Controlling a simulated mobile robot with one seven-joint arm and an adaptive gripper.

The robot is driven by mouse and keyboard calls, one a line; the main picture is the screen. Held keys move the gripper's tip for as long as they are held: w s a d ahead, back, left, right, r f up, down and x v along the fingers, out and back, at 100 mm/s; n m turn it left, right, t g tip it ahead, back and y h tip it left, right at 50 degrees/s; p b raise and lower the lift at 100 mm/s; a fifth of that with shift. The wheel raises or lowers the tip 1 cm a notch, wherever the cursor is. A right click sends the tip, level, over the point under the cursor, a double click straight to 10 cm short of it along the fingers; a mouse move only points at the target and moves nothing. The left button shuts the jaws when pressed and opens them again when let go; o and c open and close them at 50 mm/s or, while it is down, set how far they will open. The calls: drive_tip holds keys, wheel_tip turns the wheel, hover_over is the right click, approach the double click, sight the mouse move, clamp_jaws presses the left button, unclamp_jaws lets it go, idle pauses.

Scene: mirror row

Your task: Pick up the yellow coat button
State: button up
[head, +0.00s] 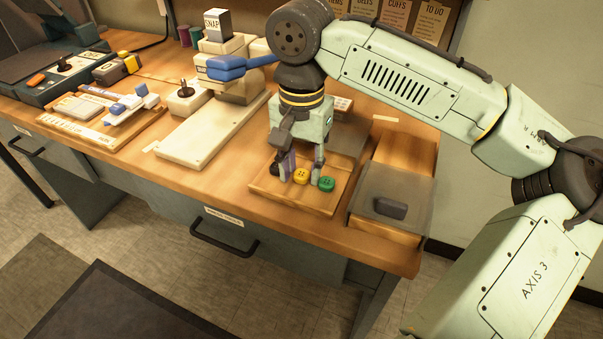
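The yellow coat button (301,176) lies on a shallow wooden tray (309,205) near the front of the bench. A green button (327,184) lies close to its right. My gripper (298,172) is above the tray, pointing down, with its fingers spread apart. The yellow button shows in the gap between the fingers, with the right finger near the green button. I cannot tell whether a finger touches either button. A purple item (290,162) shows partly beside the left finger, mostly hidden.
Right of the tray is a grey-topped wooden stand (406,192) with a dark block (390,208) on it. A cream snap press (213,113) with a blue handle stands to the left. Further left are a board with small tools (105,115) and a dark control box (55,80).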

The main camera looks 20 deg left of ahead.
sight(304, 175)
drive_tip(key=c, duration=0.5)
drive_tip(key=shift+r, duration=0.1)
drive_tip(key=shift+c, duration=0.2)
drive_tip(key=shift+r, duration=0.4)
drive_tip(key=r, duration=0.2)
drive_tip(key=shift+s+d+r+b, duration=0.2)
drive_tip(key=shift+d+r+b, duration=0.1)
drive_tip(key=s+d, duration=0.3)
drive_tip(key=d, duration=0.1)
drive_tip(key=s+d+r+b, duration=0.1)
drive_tip(key=s+d, duration=0.2)
drive_tip(key=d, duration=0.1)
drive_tip(key=s+d, duration=0.3)
drive_tip(key=shift+s+d+r, duration=0.25)
drive_tip(key=shift+s+d, duration=0.15)
drive_tip(key=shift+o, duration=0.9)
clamp_jaws()
